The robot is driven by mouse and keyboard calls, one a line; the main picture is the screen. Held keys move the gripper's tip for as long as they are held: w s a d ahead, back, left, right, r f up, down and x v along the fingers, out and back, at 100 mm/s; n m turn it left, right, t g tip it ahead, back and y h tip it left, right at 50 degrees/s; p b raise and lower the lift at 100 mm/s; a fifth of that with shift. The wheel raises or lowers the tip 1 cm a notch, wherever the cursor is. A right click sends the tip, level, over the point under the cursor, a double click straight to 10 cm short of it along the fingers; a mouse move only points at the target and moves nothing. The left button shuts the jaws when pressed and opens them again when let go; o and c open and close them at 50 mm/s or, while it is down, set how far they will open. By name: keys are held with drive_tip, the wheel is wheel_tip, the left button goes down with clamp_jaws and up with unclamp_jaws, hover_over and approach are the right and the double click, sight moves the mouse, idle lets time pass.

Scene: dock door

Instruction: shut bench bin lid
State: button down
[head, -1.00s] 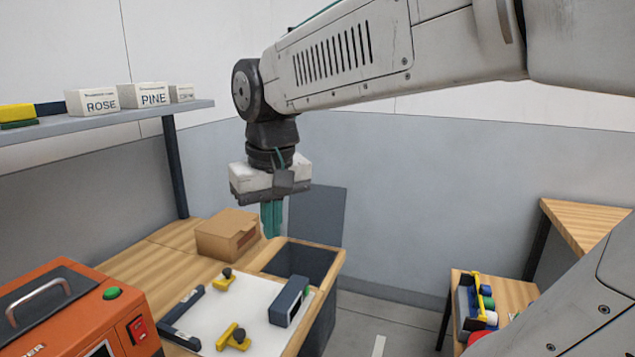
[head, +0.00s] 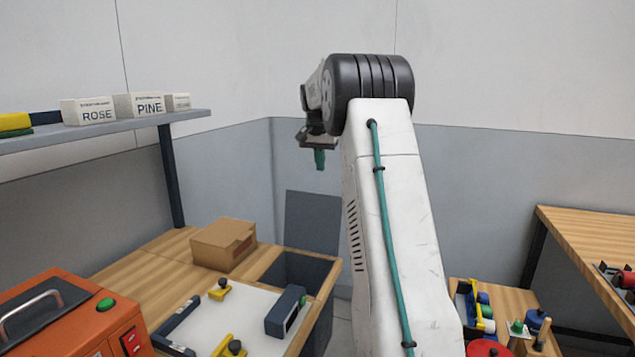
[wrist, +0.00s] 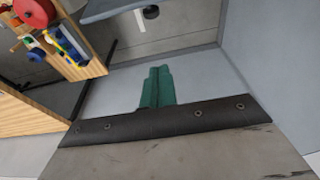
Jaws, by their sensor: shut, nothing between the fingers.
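The bench bin (head: 312,275) is a dark opening set in the right end of the wooden bench. Its grey lid (head: 312,222) stands upright at the bin's far side, open. My gripper (head: 320,160) is high beyond and above the lid, apart from it, with its green fingers pointing down. The fingers also show in the wrist view (wrist: 157,88), pressed together and empty. A bluish-grey panel at the top of the wrist view may be the lid; I cannot tell for sure. My arm hides part of the area right of the bin.
A cardboard box (head: 224,244) stands left of the bin. A white board (head: 232,312) with a dark block (head: 286,310) lies in front. A shelf (head: 110,130) with labelled boxes is at left. A low wooden table (head: 512,300) with coloured items stands at right.

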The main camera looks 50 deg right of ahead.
drive_tip(key=s+x, duration=0.1)
drive_tip(key=x, duration=0.9)
drive_tip(key=shift+s+a+r, duration=0.1)
drive_tip(key=shift+a+r, duration=0.05)
drive_tip(key=shift+a, duration=0.5)
drive_tip(key=shift+s+a+r, duration=0.1)
drive_tip(key=shift+a+r, duration=0.1)
drive_tip(key=shift+a, duration=0.45)
drive_tip(key=shift+s+a+r, duration=0.1)
drive_tip(key=shift+a+r, duration=0.05)
drive_tip(key=shift+a, duration=0.5)
